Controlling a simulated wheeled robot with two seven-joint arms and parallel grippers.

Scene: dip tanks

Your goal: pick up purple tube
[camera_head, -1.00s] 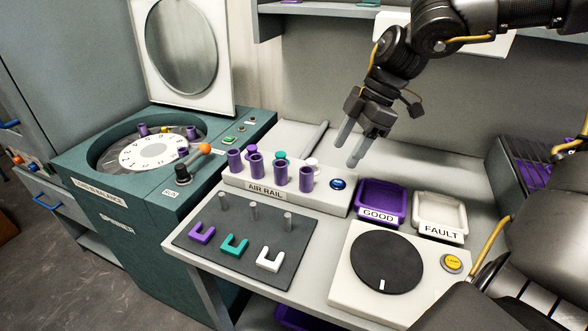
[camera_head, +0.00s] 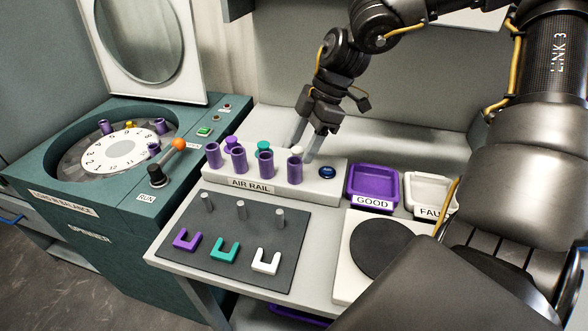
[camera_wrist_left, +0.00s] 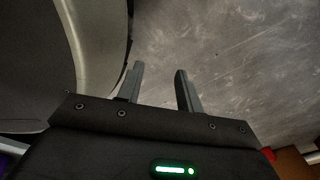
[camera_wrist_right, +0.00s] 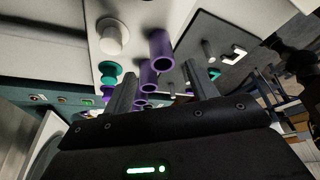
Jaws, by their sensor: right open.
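Several purple tubes stand upright in a row on the white air rail (camera_head: 325,184), among them a right-end tube (camera_head: 294,170) and a left-end tube (camera_head: 214,155). My right gripper (camera_head: 301,152) is open and points down just behind and above the right end of the row. In the right wrist view, purple tubes (camera_wrist_right: 161,48) show between and beyond the spread fingers (camera_wrist_right: 160,72); nothing appears gripped, though the exact gap to the tubes is unclear. My left gripper (camera_wrist_left: 158,72) is open and empty above grey floor, outside the head view.
White and teal knobs (camera_head: 263,147) stand behind the tubes. A dark mat (camera_head: 222,270) with pegs and coloured U-shapes lies in front. The purple GOOD tray (camera_head: 374,184) and white FAULT tray (camera_head: 430,190) are right. The spinner (camera_head: 75,215), with more purple tubes inside, stands left.

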